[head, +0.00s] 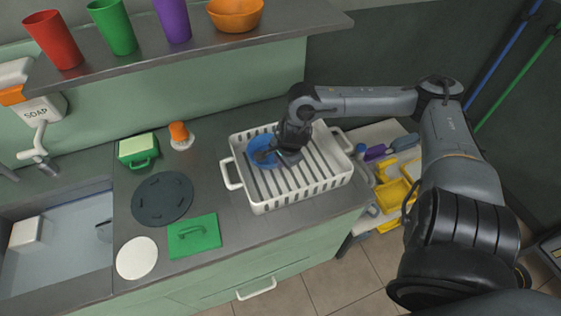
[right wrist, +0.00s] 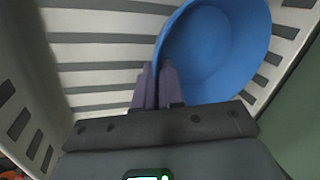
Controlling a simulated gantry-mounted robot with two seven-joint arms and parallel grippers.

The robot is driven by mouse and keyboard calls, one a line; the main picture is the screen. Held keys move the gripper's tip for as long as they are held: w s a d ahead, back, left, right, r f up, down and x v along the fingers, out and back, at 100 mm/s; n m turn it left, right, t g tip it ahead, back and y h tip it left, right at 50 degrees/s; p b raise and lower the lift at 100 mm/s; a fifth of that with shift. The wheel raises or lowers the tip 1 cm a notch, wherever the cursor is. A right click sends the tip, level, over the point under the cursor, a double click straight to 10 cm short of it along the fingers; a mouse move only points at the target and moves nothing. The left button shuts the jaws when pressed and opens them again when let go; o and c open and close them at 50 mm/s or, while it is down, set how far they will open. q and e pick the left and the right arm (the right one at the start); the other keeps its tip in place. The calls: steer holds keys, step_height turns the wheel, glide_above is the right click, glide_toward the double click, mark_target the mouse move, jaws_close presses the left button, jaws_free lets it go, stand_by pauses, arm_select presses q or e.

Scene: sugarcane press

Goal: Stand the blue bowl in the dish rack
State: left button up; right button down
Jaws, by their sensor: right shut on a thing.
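The blue bowl (head: 262,150) is in the left back part of the white dish rack (head: 262,207), tilted, with its inside partly facing the head camera. In the right wrist view the bowl (right wrist: 215,50) shows its open inside, and the slats of the rack (right wrist: 95,50) lie behind it. My right gripper (head: 268,156) is shut on the bowl's rim; its two fingers (right wrist: 158,82) are close together at the bowl's edge. Whether the bowl rests on the slats cannot be told. My left gripper is not in view.
A shelf (head: 190,58) with cups and an orange bowl (head: 235,14) hangs behind the counter. Left of the rack are a dark round mat (head: 162,198), a green board (head: 194,236), a white disc (head: 137,258) and a green box (head: 138,150). The rack's right side is empty.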

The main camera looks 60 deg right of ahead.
steer(key=shift+r, duration=0.1)
steer(key=c, duration=1.2)
jaws_free()
steer(key=shift+c, duration=0.2)
